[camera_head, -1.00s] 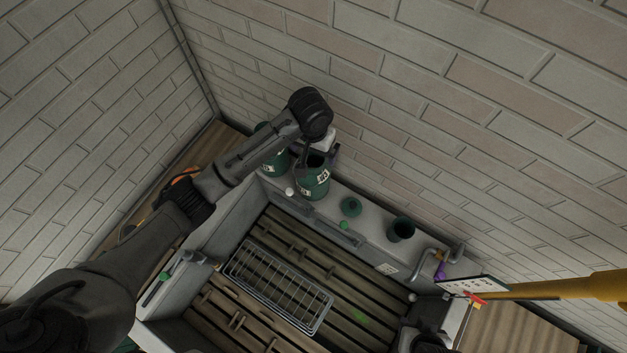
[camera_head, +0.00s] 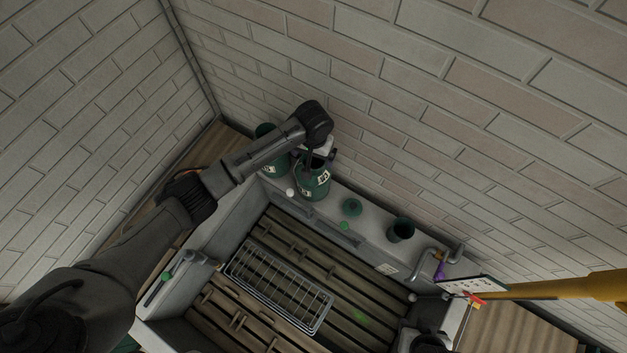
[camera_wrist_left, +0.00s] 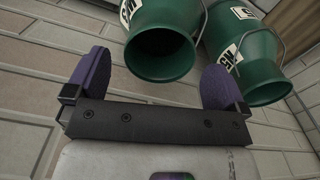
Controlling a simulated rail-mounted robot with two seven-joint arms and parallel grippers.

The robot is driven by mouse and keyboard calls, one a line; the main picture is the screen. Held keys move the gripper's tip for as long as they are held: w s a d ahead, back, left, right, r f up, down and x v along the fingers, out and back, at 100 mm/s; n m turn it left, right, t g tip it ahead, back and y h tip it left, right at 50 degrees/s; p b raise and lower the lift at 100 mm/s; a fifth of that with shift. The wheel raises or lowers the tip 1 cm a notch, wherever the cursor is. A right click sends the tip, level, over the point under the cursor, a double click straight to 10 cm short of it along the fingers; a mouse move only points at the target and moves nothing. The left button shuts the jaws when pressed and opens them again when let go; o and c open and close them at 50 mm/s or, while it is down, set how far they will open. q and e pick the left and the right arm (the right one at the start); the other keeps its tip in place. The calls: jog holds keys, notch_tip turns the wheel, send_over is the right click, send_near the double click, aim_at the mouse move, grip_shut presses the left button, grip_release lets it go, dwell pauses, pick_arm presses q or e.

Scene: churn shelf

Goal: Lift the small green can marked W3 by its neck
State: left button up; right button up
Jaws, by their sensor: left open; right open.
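Two green cans with white labels stand at the back left of the ledge. The nearer can (camera_head: 314,187) is under my left gripper (camera_head: 321,157); the other can (camera_head: 270,160) is partly behind my arm. The label markings are too unclear to tell which is W3. In the left wrist view, my open left gripper (camera_wrist_left: 155,75) has purple fingers on either side of one can's open mouth (camera_wrist_left: 162,55); I cannot tell whether they reach around its neck. The other can (camera_wrist_left: 245,50) is close beside the right finger. My right gripper (camera_head: 408,330) shows partly at the bottom edge, open.
A wire rack (camera_head: 280,287) lies on the slatted basin floor. The brick wall (camera_head: 450,130) stands close behind.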

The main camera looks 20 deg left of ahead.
aim_at(314, 174)
pick_arm(q)
notch_tip(314, 174, down, 5)
jog(key=shift+p, duration=0.55)
jog(key=shift+c, duration=0.4)
jog(key=shift+r, duration=0.1)
grip_shut()
